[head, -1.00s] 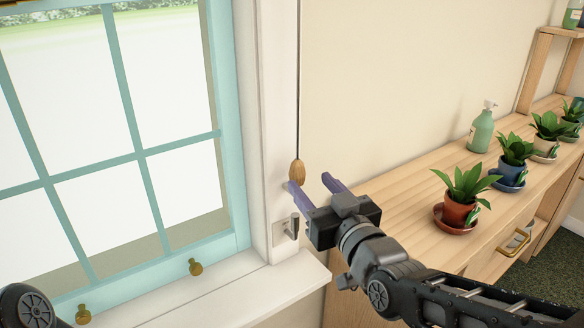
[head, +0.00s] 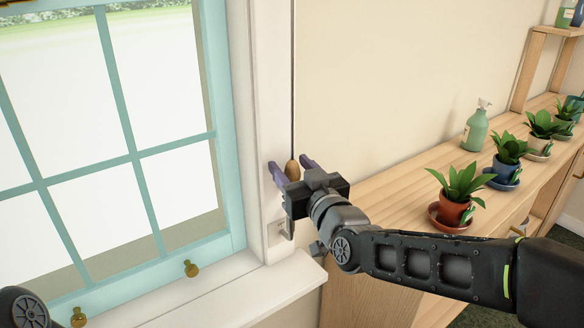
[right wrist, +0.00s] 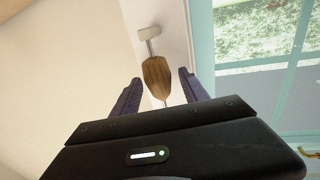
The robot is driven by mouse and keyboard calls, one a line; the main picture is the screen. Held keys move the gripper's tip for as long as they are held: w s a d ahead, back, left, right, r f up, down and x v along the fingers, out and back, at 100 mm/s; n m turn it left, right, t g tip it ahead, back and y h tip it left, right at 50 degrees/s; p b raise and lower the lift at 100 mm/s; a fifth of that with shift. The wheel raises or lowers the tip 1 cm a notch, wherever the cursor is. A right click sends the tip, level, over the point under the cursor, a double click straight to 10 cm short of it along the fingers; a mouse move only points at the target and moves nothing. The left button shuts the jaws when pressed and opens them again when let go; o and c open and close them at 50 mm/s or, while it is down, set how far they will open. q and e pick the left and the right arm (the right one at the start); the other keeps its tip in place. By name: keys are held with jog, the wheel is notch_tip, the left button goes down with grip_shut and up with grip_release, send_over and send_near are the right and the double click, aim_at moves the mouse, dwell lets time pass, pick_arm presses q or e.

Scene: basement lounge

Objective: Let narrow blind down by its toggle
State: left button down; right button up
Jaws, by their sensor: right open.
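The toggle is a small brown wooden drop (head: 292,170) at the end of a dark cord (head: 292,80) beside the window frame. My right gripper (head: 291,167) is open, with its purple fingers on either side of the toggle. In the right wrist view the toggle (right wrist: 156,76) sits between the two spread fingers (right wrist: 158,92), and neither finger clearly touches it. A metal cleat (head: 288,230) on the frame below is partly hidden by my gripper. The blind itself is not clearly visible. My left gripper is not in view.
The blue-framed window (head: 125,157) is at left, with brass knobs (head: 190,268) and a white sill (head: 235,296) below. A wooden cabinet (head: 390,200) at right holds potted plants (head: 456,195) and a green pump bottle (head: 476,130).

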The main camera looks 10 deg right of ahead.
jog(key=shift+c, duration=0.3)
grip_shut()
dwell(1.0)
